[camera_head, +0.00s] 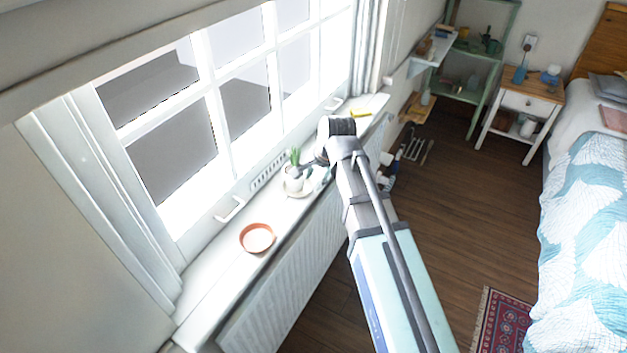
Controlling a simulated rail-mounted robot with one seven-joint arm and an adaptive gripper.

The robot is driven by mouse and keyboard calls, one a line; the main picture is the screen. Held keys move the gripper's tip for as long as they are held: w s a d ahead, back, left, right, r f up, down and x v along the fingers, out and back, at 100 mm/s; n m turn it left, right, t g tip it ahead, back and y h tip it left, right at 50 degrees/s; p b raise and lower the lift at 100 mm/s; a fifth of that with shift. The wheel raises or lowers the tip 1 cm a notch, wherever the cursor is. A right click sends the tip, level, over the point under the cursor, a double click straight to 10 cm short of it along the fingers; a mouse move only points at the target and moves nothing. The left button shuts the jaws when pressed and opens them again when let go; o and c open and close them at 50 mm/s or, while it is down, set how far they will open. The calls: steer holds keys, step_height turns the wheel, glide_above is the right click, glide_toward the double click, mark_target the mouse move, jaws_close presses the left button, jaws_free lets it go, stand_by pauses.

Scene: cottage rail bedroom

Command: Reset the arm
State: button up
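My arm (375,235) reaches up from the bottom of the head view and ends beside the window sill. My gripper (312,164) seems to be the small dark part left of the arm's end, close to a white pot with a green plant (293,175) on the sill. The gripper's fingers are too small and partly hidden, so I cannot tell whether they are open, shut or touching the pot.
An orange-brown dish (257,238) sits on the window sill (215,290), above a white radiator (290,277). A bed (590,220), nightstand (527,103) and green shelf (468,67) stand to the right. The wooden floor (455,210) between is mostly clear, with a patterned rug (503,322).

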stand_by(0.4)
steer(key=s+d+f+n+g+h, duration=0.1)
steer(key=s+d+f+n, duration=0.3)
steer(key=f, duration=0.5)
steer(key=s+d+f+n+g+h, duration=0.15)
steer(key=s+d+f, duration=0.35)
steer(key=f, duration=0.5)
steer(key=s+d+f+n+g, duration=0.1)
steer(key=s+d+f+n, duration=0.25)
steer(key=s+f, duration=0.4)
steer(key=s+d+f+g, duration=0.3)
steer(key=s+f, duration=0.5)
steer(key=s, duration=0.5)
steer(key=s+d+f+g, duration=0.3)
steer(key=s+d+f, duration=0.2)
steer(key=s+f, duration=0.4)
steer(key=s, duration=0.5)
steer(key=shift+s+d+f, duration=0.25)
steer(key=shift+d, duration=0.15)
steer(key=shift+h, duration=0.25)
